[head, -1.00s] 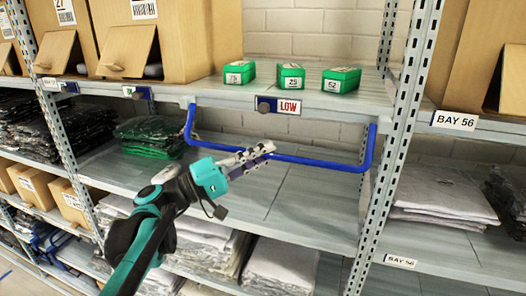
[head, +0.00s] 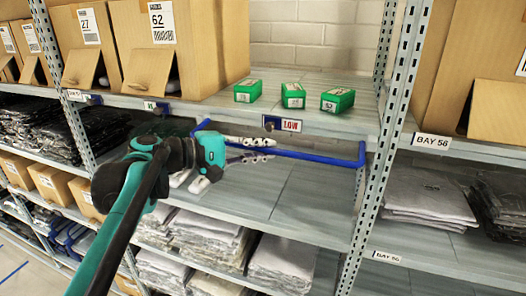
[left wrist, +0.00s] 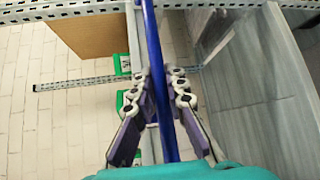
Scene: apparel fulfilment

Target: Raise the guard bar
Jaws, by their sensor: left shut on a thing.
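The blue guard bar (head: 318,157) is a U-shaped rail under the front edge of the upper shelf, below the LOW sign (head: 283,124). Its short side arms show at both ends, and its long rail sits a little below the shelf edge. My left gripper (head: 262,148) is shut on the rail, left of its middle. In the left wrist view, the bar (left wrist: 155,50) runs between the two fingers of my left gripper (left wrist: 160,95). Part of the rail is hidden behind the gripper in the head view. My right gripper is not in view.
Three green boxes (head: 293,95) stand on the upper shelf (head: 350,117) above the bar. Cardboard boxes (head: 165,50) stand to their left. A perforated upright (head: 380,160) stands right of the bar. The shelf below (head: 305,205) is mostly bare on its right.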

